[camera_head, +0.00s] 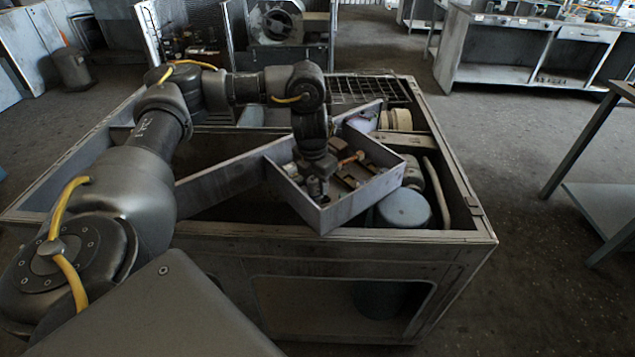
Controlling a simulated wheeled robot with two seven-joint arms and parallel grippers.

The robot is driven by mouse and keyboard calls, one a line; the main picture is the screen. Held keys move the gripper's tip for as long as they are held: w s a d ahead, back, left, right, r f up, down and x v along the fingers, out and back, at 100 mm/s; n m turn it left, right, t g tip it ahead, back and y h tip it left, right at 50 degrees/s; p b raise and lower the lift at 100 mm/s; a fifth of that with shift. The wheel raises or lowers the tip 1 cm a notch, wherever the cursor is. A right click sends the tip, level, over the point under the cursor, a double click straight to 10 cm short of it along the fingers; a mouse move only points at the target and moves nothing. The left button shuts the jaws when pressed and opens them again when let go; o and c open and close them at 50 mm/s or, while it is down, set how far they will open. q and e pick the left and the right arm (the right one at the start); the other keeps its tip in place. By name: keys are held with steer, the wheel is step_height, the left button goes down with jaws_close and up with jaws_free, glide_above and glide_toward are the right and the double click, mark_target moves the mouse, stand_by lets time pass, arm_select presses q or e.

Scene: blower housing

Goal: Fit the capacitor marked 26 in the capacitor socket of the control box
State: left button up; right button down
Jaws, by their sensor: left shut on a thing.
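The control box (358,207) is an open grey metal tray with a low wall, set at an angle across the blower housing (380,242). Several small brown and dark parts lie inside it. My left gripper (318,190) points down into the near left part of the box, close to its front wall. It is shut on a small part that looks like a capacitor; it is mostly hidden, and no marking can be read. I cannot tell whether this part touches the box floor or a socket. The capacitor socket cannot be made out. My right gripper is not in view.
A blue-grey round canister (403,209) and a pale curved pipe (437,192) sit right of the box inside the housing. A wire grille (368,90) lies at the back. A workbench (520,50) stands far right; the floor between is clear.

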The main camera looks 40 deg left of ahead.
arm_select(q)
steer(key=shift+f+b, duration=0.6)
steer(key=shift+f, duration=0.4)
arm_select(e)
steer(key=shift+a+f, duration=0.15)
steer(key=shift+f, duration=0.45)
arm_select(q)
steer(key=o, duration=0.9)
steer(key=r, duration=0.3)
steer(key=r+p, duration=0.1)
steer(key=r, duration=0.2)
steer(key=s+r+p, duration=0.1)
steer(key=r, duration=0.3)
steer(key=shift+s+r, duration=0.15)
steer(key=shift+r, duration=0.3)
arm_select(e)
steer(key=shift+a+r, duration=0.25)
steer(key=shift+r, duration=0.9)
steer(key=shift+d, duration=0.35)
arm_select(q)
steer(key=shift+f, duration=0.1)
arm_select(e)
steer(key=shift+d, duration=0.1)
